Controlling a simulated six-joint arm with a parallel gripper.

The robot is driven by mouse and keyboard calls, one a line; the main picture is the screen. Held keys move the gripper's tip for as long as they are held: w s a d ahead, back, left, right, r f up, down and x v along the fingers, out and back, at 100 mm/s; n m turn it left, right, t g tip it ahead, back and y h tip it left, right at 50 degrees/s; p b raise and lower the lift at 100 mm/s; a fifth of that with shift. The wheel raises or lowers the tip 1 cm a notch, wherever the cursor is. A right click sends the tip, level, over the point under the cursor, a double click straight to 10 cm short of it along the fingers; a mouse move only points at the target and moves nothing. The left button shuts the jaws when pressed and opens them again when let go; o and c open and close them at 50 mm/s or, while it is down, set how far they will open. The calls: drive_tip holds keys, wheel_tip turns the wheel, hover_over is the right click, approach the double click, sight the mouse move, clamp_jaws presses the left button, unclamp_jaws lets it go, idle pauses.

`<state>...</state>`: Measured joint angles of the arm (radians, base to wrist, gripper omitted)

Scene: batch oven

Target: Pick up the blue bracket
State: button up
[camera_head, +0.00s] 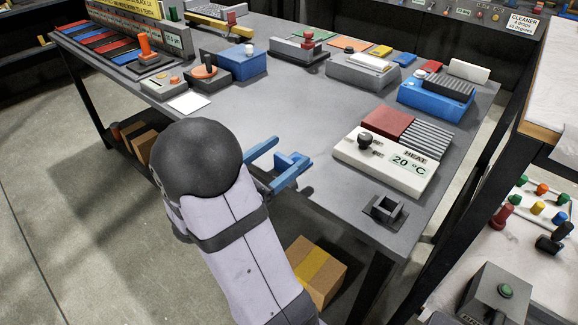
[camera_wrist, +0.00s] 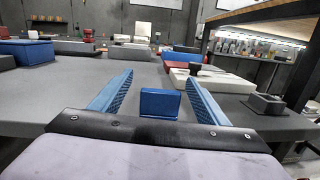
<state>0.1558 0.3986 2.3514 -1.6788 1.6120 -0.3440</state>
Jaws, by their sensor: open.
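The blue bracket (camera_head: 285,160) is near the front edge of the grey table. In the wrist view it shows as a small upright blue block (camera_wrist: 160,103) with a flat face toward me. My gripper (camera_head: 291,152) has blue fingers, close in colour to the bracket. In the wrist view my gripper (camera_wrist: 160,78) is open, with one finger on each side of the bracket and a gap visible on both sides. I cannot tell whether the bracket touches the tabletop.
A white heater panel (camera_head: 385,165) reading 20 °C and a small dark square socket (camera_head: 386,208) stand to the right. A blue box (camera_head: 242,62) and control boxes stand at the back left. The middle of the table (camera_head: 290,100) is clear.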

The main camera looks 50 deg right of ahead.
sight(294, 159)
drive_tip(key=shift+a+f+n+y, duration=0.15)
drive_tip(key=shift+a+f+y, duration=0.1)
drive_tip(key=shift+a+f, duration=0.3)
drive_tip(key=shift+a+f+n+y, duration=0.15)
drive_tip(key=shift+a+f+y, duration=0.15)
drive_tip(key=shift+a, duration=0.4)
drive_tip(key=shift+s+d+r+p, duration=0.15)
drive_tip(key=shift+d+p, duration=0.3)
drive_tip(key=shift+d, duration=1.4)
drive_tip(key=shift+s+d+p, duration=0.15)
drive_tip(key=shift+d+p, duration=0.3)
drive_tip(key=shift+d, duration=1.4)
drive_tip(key=c, duration=1.3)
